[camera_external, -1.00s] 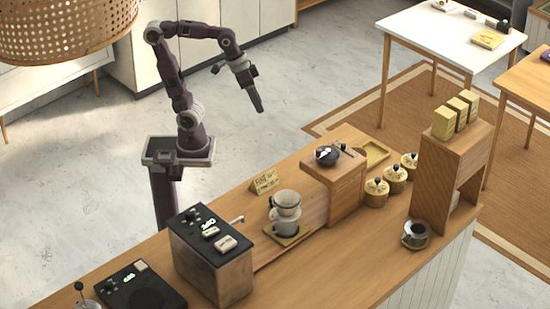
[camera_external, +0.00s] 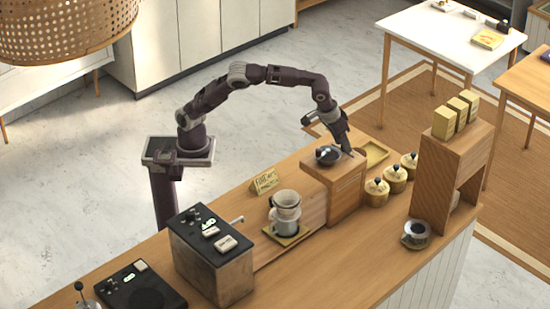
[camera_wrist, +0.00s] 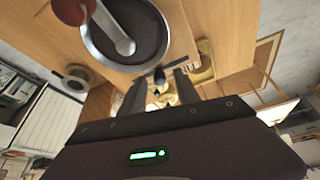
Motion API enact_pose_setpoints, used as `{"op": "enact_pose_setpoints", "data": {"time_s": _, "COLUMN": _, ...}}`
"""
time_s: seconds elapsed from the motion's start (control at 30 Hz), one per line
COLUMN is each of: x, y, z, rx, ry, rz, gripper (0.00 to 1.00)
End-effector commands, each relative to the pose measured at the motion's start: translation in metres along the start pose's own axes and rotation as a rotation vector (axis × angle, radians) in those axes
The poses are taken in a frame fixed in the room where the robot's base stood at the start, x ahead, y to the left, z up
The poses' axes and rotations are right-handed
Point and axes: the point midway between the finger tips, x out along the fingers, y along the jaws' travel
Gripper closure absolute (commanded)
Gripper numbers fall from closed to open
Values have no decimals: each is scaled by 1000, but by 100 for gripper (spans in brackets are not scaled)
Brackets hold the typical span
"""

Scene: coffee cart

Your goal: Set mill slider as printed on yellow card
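The wooden mill (camera_external: 345,192) stands on the counter with a dark round bowl (camera_external: 328,156) on top. In the wrist view the bowl (camera_wrist: 98,44) shows with a metal crank (camera_wrist: 112,30) and a red knob (camera_wrist: 73,9). A small dark slider piece (camera_wrist: 158,76) sits on a thin dark bar on the mill top, beside the bowl. My gripper (camera_external: 347,151) is low over the mill's right side. In the wrist view its fingers (camera_wrist: 160,88) are apart, with the slider piece near their tips; contact is unclear. The yellow card (camera_external: 265,182) stands left of the mill; its print is too small to read.
A dripper on a carafe (camera_external: 285,208) stands left of the mill, beside a dark metal machine (camera_external: 212,255). Several yellow canisters (camera_external: 377,192) and a wooden shelf (camera_external: 448,175) with yellow packs are to the right.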

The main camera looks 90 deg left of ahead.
Motion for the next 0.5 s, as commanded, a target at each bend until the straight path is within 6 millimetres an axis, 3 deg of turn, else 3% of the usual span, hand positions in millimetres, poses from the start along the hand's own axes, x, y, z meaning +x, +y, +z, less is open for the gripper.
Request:
{"op": "enact_pose_setpoints", "data": {"time_s": 0.23, "x": 2, "y": 0, "z": 0, "rx": 0, "ry": 0, "rz": 1, "gripper": 63}}
{"op": "enact_pose_setpoints", "data": {"time_s": 0.4, "x": 1, "y": 0, "z": 0, "rx": 0, "ry": 0, "rz": 1, "gripper": 97}}
{"op": "enact_pose_setpoints", "data": {"time_s": 0.5, "x": 1, "y": 0, "z": 0, "rx": 0, "ry": 0, "rz": 1, "gripper": 100}}
